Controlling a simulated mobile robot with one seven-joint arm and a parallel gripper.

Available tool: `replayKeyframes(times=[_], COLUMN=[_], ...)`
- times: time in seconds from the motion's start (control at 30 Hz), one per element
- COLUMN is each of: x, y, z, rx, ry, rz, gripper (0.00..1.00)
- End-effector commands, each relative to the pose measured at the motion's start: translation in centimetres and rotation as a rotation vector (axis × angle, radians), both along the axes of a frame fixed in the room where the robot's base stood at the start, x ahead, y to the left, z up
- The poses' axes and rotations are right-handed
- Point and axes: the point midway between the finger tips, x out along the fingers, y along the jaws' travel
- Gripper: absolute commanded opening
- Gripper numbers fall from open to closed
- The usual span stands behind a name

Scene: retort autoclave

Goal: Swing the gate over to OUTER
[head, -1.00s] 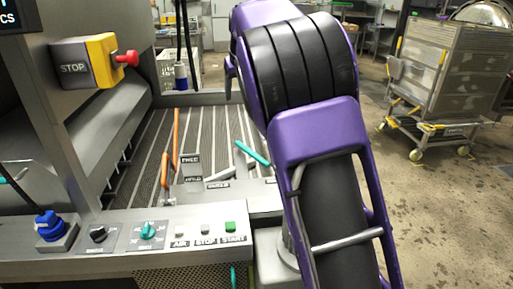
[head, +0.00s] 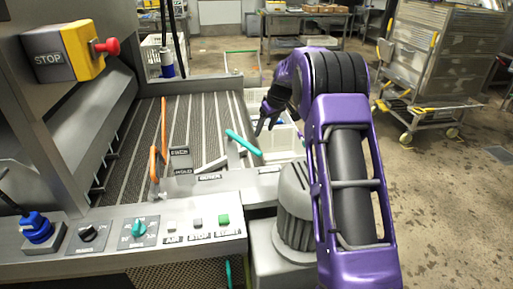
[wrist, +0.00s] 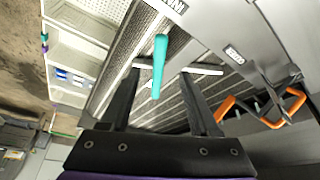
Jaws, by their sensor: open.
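The gate's teal handle (head: 243,142) rises at a slant from the near right end of the slatted bed, and a grey bar (head: 213,164) lies beside it. A small plate (head: 208,177) below carries lettering too small to read surely. My gripper (head: 266,120) is open, just beyond and right of the handle in the head view. In the wrist view the teal handle (wrist: 158,65) lies between the two spread fingers of my gripper (wrist: 158,74). I cannot tell whether it touches a finger.
An orange lever (head: 155,160) stands left, beside the FREE and HOLD plates (head: 180,160). The control panel (head: 145,232) with knobs and buttons is in front. A STOP box (head: 66,53) hangs upper left. A rack cart (head: 432,75) stands right.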

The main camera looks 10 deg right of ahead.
Motion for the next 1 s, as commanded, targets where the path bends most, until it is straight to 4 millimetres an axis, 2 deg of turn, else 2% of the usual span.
replayKeyframes(times=[0.03,0.3,0.5,0.63,0.97,1.0], x=[0.4,2.3,3.4,3.7,3.8,3.8], y=[0.3,1.4,1.9,2.1,2.2,2.2], z=[-1.3,-6.6,-9.4,-10.3,-10.5,-10.5], rx=[0.001,0.000,0.000,0.000,0.000,0.000], ry=[0.003,0.002,0.001,0.000,-0.001,-0.001], rz=[0.001,0.000,-0.001,-0.001,-0.001,-0.001], gripper=[0.62,0.62,0.62,0.62,0.62,0.57])
